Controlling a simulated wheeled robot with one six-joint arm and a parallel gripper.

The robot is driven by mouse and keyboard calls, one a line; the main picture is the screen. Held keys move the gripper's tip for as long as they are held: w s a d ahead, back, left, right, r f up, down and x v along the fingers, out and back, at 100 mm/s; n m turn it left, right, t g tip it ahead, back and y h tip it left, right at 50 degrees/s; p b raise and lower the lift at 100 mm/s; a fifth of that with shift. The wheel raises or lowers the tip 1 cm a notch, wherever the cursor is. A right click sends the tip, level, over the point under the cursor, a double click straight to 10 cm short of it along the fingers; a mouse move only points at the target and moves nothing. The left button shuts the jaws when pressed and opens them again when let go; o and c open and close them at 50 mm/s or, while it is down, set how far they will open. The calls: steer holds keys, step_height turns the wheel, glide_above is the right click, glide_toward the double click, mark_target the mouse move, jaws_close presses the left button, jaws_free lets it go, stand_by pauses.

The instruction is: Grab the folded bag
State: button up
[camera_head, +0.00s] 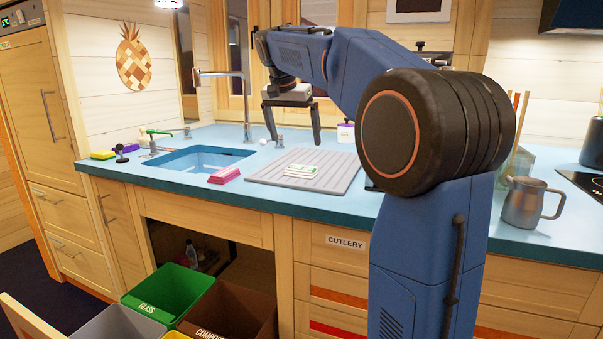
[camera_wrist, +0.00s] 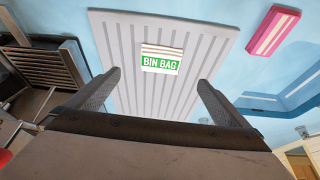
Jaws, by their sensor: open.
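The folded bag (camera_head: 301,171) is a small flat white and green packet lying on the grey ribbed drying mat (camera_head: 338,180) on the blue counter. In the wrist view the bag (camera_wrist: 161,59) shows the words BIN BAG on its green band. It lies beyond my fingertips, roughly centred between them. My gripper (camera_head: 293,140) is open and empty, above the counter behind the mat in the head view. Its two fingers (camera_wrist: 158,80) are spread wide in the wrist view and do not touch the bag.
A pink sponge-like block (camera_head: 224,175) lies left of the mat, beside the sink (camera_head: 195,160) with its tall faucet (camera_head: 245,95). A metal pitcher (camera_head: 525,202) stands at right. Open bins, including a green one (camera_head: 168,293), stand below the counter.

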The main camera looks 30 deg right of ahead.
mark_target(301, 168)
steer(key=x, duration=1.2)
steer(key=shift+w+r, duration=0.1)
steer(key=c, duration=1.1)
